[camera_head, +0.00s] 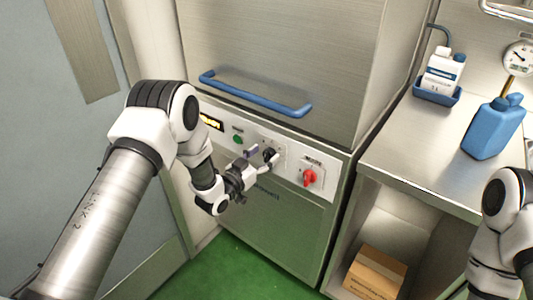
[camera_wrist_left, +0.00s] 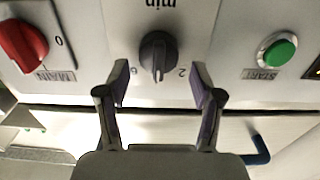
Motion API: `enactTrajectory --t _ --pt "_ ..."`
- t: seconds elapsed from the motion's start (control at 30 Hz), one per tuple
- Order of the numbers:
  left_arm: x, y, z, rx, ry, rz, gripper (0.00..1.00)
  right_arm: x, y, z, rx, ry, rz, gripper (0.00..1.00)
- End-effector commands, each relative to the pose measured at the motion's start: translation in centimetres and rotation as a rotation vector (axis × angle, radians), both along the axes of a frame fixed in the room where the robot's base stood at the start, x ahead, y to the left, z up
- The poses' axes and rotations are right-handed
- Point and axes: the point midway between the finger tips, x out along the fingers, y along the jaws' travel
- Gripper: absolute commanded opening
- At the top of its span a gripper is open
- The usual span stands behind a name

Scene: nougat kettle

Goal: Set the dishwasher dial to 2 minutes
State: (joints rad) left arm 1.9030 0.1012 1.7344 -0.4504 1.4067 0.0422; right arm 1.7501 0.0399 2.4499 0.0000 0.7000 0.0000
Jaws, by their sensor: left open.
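The dishwasher dial is a dark grey knob (camera_wrist_left: 158,56) on the pale control panel, with "min" printed beside it and a 2 and another digit near its edge in the left wrist view. In the head view the dial (camera_head: 269,154) shows just beyond my left gripper. My left gripper (camera_wrist_left: 160,80) is open, its fingertips on either side of the knob and a little short of it, with no contact that I can make out. Which mark the dial points to is unclear. My right arm shows at the right edge of the head view, but its gripper is out of view.
A red main switch (camera_head: 310,177) and a green start button (camera_head: 238,139) flank the dial. A blue handle (camera_head: 255,97) crosses the dishwasher door above. A steel counter at right holds a blue jug (camera_head: 492,128) and a white bottle (camera_head: 443,72). A cardboard box (camera_head: 375,273) sits below.

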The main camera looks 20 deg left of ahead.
Motion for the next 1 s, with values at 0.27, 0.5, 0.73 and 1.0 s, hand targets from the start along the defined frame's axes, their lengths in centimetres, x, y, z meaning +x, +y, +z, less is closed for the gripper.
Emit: enactTrajectory --t 0.27,0.5,0.73,1.0 --pt "1.42 -0.56 0.02 -0.001 0.0 0.0 0.66 -0.01 0.0 0.03 0.0 0.0 0.0 0.0" --pt "1.38 -0.53 0.0 0.0 0.001 0.0 0.13 -0.01 0.0 0.02 0.0 0.0 0.0 0.0" --pt "1.37 -0.52 0.01 -0.003 0.001 0.0 0.07 -0.01 0.0 0.01 0.0 0.0 0.0 0.0" --pt "1.41 -0.42 -0.02 -0.056 0.02 0.0 0.07 -0.01 0.0 -0.17 0.0 0.0 0.0 0.0"
